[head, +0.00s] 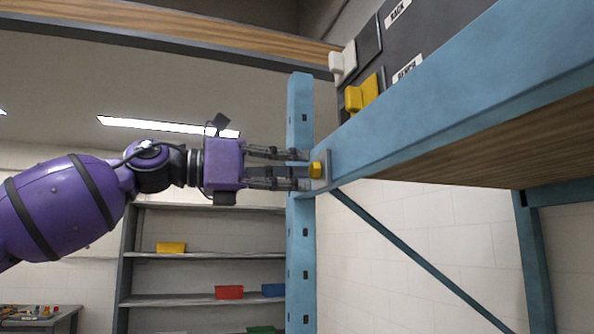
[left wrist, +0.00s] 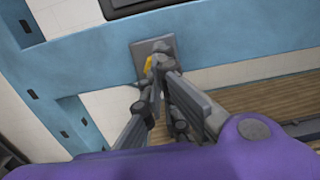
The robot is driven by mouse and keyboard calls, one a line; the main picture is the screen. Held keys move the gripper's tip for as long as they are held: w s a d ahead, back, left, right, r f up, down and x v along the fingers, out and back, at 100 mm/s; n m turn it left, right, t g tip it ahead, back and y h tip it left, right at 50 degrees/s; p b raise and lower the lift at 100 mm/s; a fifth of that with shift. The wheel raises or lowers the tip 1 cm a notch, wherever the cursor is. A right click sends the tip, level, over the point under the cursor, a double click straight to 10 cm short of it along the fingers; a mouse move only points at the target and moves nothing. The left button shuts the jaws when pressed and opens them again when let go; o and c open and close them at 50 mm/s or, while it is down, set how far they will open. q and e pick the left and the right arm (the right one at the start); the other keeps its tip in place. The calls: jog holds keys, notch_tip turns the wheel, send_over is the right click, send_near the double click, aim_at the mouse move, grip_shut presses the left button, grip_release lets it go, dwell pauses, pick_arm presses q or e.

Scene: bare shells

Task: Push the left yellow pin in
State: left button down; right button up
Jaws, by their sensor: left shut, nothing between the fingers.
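The yellow pin (head: 316,170) is a small yellow knob on a grey plate (head: 325,160) at the left end of the blue rack beam, by the upright. My left gripper (head: 305,170) comes in from the left, level with the pin, with its fingertips right at it. The fingers are shut with nothing between them. In the left wrist view the left gripper (left wrist: 156,68) is close in front of the grey plate (left wrist: 148,47). It covers most of the yellow pin (left wrist: 149,62), and I cannot tell whether they touch. My right gripper is not in view.
The blue beam (head: 430,90) and blue upright (head: 301,240) surround the pin, with a wooden shelf board (head: 500,140) behind the beam. White and yellow switch-like handles (head: 362,94) sit on a dark panel above. Grey shelves (head: 200,254) with coloured bins stand farther back.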

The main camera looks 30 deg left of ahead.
pick_arm(q)
jog(key=p+v, duration=0.2)
jog(key=v, duration=1.1)
jog(key=shift+s, duration=0.25)
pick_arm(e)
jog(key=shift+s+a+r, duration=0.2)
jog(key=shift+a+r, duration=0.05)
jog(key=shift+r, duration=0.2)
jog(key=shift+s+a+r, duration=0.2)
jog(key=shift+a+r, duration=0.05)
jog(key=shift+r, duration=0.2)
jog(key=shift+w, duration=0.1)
